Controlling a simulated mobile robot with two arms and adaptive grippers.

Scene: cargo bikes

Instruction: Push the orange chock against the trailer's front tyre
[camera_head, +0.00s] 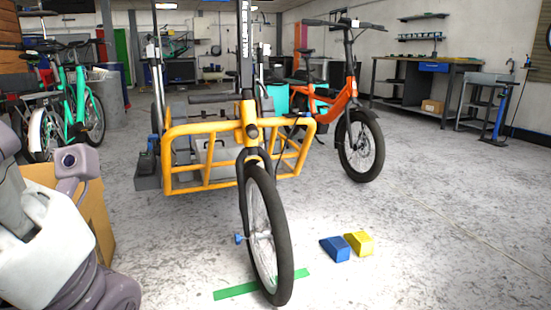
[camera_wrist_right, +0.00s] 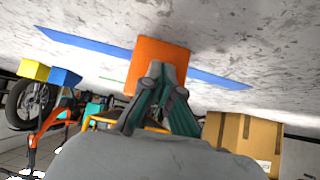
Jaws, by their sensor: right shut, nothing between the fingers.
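The orange chock (camera_wrist_right: 160,58) is in the right wrist view, on the grey floor over a blue floor strip (camera_wrist_right: 210,78). My right gripper (camera_wrist_right: 160,86) is shut and empty. Its fingertips are right at the chock's near face and overlap it in the picture; I cannot tell whether they touch. The chock does not show in the head view. I cannot identify the trailer or its front tyre in either view. The large front tyre (camera_head: 272,240) in the head view belongs to a yellow cargo bike (camera_head: 185,130). My left gripper is out of view; only arm links show.
A blue chock (camera_head: 335,249) and a yellow chock (camera_head: 360,243) sit right of the bike's tyre. A green floor strip (camera_head: 236,291) lies under that tyre. A cardboard box (camera_wrist_right: 250,142) stands at right in the wrist view. An orange bike (camera_head: 350,120) stands behind. Floor at right is clear.

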